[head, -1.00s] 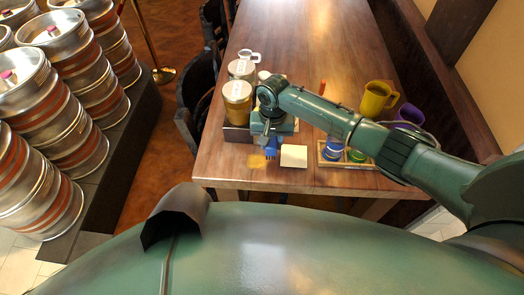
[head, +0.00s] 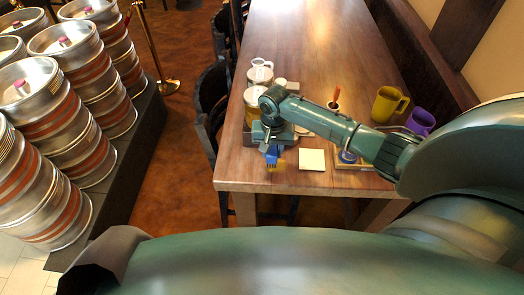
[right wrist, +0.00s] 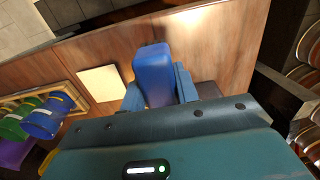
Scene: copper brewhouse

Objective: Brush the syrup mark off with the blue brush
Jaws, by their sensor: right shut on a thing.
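My right gripper (head: 271,146) is shut on the blue brush (head: 272,156), bristles down, near the front edge of the wooden table. The brush also shows large between the fingers in the right wrist view (right wrist: 154,72). The amber syrup mark (head: 279,163) is a small patch on the tabletop, partly covered by the brush in the head view. I cannot tell whether the bristles touch it. In the right wrist view I cannot make out the mark. My left gripper is not in view.
A cream square pad (head: 312,160) lies right of the mark. Jars (head: 253,112) stand behind the gripper. A yellow mug (head: 388,104) and purple mug (head: 420,121) stand farther right.

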